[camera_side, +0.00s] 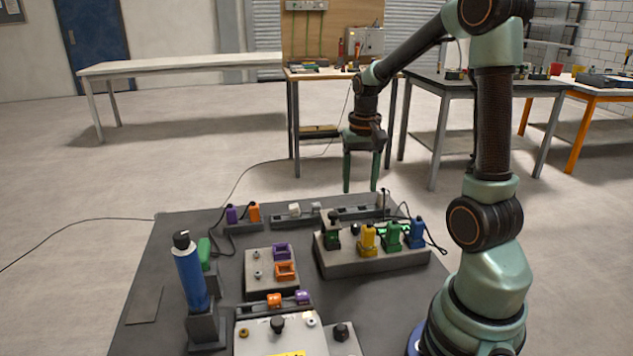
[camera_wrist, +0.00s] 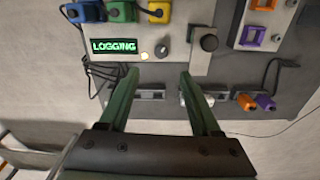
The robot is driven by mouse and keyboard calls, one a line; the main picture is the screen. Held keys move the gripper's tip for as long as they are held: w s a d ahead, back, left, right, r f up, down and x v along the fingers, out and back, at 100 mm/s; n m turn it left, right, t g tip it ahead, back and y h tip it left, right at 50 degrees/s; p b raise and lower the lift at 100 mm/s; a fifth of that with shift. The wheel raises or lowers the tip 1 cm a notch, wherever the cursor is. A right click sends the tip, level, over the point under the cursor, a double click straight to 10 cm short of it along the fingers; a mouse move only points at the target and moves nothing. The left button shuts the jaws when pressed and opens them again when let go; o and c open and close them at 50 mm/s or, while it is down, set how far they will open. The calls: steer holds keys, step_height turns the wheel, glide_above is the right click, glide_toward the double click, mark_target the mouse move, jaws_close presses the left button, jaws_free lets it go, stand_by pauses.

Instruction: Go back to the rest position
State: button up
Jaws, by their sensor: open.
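My gripper (camera_side: 360,171) hangs above the far edge of the dark work table (camera_side: 180,255), with its green fingers pointing down. It is open and empty, the fingers well apart. In the wrist view my gripper (camera_wrist: 158,78) spans a grey holder strip at the table edge, and a small pale piece (camera_wrist: 190,98) shows beside one finger. I cannot tell the exact height of the fingertips above the strip.
A grey block (camera_side: 375,265) holds green, yellow and blue plugs. A lit "LOGGING" display (camera_wrist: 114,46) shows in the wrist view. A blue cylinder (camera_side: 190,275) stands upright at the left. Purple and orange connectors (camera_side: 284,270) sit on a centre panel. Cables trail off the table.

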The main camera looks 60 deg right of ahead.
steer(key=shift+r, duration=0.75)
steer(key=a+r+n+t, duration=0.2)
steer(key=a+n, duration=0.3)
steer(key=a, duration=0.5)
steer(key=s+a+r+n+t, duration=0.1)
steer(key=a+r+n+t, duration=0.2)
steer(key=a, duration=0.7)
step_height(320, 180, up, 2)
steer(key=shift+s+a+r+n, duration=0.15)
steer(key=shift+s+a+n, duration=0.15)
steer(key=shift+n, duration=0.6)
